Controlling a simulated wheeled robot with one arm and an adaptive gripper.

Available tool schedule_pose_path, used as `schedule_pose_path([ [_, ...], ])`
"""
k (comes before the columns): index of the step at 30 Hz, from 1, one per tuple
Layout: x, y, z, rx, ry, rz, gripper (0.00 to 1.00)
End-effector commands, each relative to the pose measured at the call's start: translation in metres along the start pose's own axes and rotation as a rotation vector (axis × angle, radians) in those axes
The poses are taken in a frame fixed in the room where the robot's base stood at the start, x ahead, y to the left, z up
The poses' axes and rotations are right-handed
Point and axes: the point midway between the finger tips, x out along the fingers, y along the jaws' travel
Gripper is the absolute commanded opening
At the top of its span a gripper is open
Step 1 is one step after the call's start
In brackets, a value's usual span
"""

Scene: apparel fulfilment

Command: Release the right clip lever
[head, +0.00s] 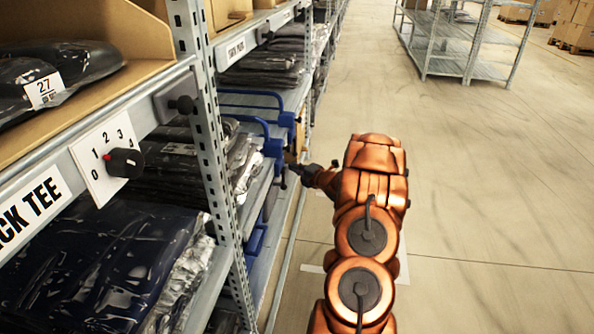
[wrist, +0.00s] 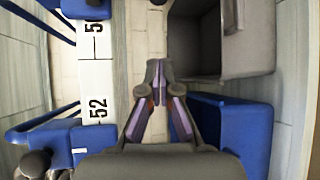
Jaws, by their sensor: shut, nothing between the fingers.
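My gripper (wrist: 155,68) is shut and empty in the wrist view, its fingertips together at the middle. A blue part (wrist: 228,125) lies right of the fingers, apart from the tips. Another blue part (wrist: 52,135) with bars lies at the left. I cannot tell which of these, if any, is the right clip lever. In the head view my gripper (head: 292,165) is small and reaches left to the shelf edge, near blue bars (head: 262,122). Contact there cannot be made out.
A dark grey open bin (wrist: 245,75) is at the upper right, and a white scale (wrist: 97,75) marked 52 runs at the left. A rack post (head: 207,110), dark bagged garments (head: 100,260) and a dial (head: 125,162) stand left of my arm.

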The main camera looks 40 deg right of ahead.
Motion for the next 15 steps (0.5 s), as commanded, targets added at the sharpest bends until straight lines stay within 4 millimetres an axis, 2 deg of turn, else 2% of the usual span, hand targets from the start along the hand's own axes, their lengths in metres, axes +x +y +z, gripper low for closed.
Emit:
schedule_pose_path([
  [3,0.024,-0.004,-0.003,-0.001,0.003,-0.001,0.0],
  [9,0.055,-0.002,-0.002,-0.002,0.003,0.002,0.0],
  [13,0.071,-0.002,-0.003,-0.001,0.003,0.0,0.0],
  [15,0.067,-0.002,0.01,-0.002,-0.003,0.0,0.0],
])
